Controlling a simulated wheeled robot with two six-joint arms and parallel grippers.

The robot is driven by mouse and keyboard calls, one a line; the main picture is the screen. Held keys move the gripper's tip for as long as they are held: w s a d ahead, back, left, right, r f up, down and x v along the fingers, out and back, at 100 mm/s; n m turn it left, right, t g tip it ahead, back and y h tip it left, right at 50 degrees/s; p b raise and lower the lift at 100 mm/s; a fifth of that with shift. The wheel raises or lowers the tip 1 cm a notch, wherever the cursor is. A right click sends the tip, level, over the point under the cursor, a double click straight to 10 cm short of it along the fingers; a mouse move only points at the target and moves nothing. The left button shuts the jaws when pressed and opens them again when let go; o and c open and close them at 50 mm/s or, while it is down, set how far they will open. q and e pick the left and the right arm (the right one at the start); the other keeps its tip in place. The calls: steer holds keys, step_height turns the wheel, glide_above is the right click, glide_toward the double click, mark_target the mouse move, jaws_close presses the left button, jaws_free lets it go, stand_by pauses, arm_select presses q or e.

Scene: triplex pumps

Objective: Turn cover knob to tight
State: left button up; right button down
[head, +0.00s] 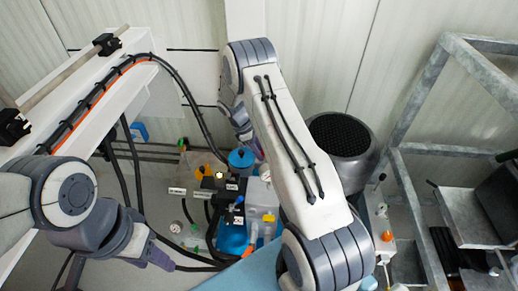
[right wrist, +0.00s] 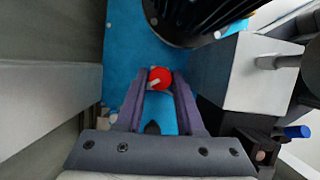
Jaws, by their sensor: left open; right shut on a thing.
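A round red knob (right wrist: 160,77) with a pale bar across it shows in the right wrist view, in front of a blue surface (right wrist: 122,50). I take it to be the cover knob. My right gripper (right wrist: 158,84) is shut on it, with one finger on each side. In the head view my right gripper (head: 256,148) is small and partly behind my arm, and the red knob cannot be made out there. My left gripper (head: 165,259) is open and empty at the lower left, apart from the pump parts.
Blue and white pump parts (head: 232,238) with hoses and small valves stand in the middle of the head view. A dark motor (head: 341,140) stands right of my right arm. A grey metal frame (head: 420,95) fills the right side. A white beam (head: 85,95) with cables crosses the upper left.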

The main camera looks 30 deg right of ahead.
steer(key=m+g, duration=0.1)
steer(key=m, duration=0.2)
steer(key=shift+w+m+y, duration=0.1)
steer(key=shift+m+y, duration=0.2)
steer(key=shift+y, duration=0.1)
steer(key=shift+d+m+g+y, duration=0.15)
steer(key=shift+m+g+y, duration=0.4)
steer(key=shift+m, duration=1.25)
steer(key=c, duration=0.5)
jaws_free()
steer(key=shift+w+r, duration=0.1)
steer(key=shift+r, duration=0.05)
steer(key=v, duration=1)
steer(key=shift+r, duration=0.2)
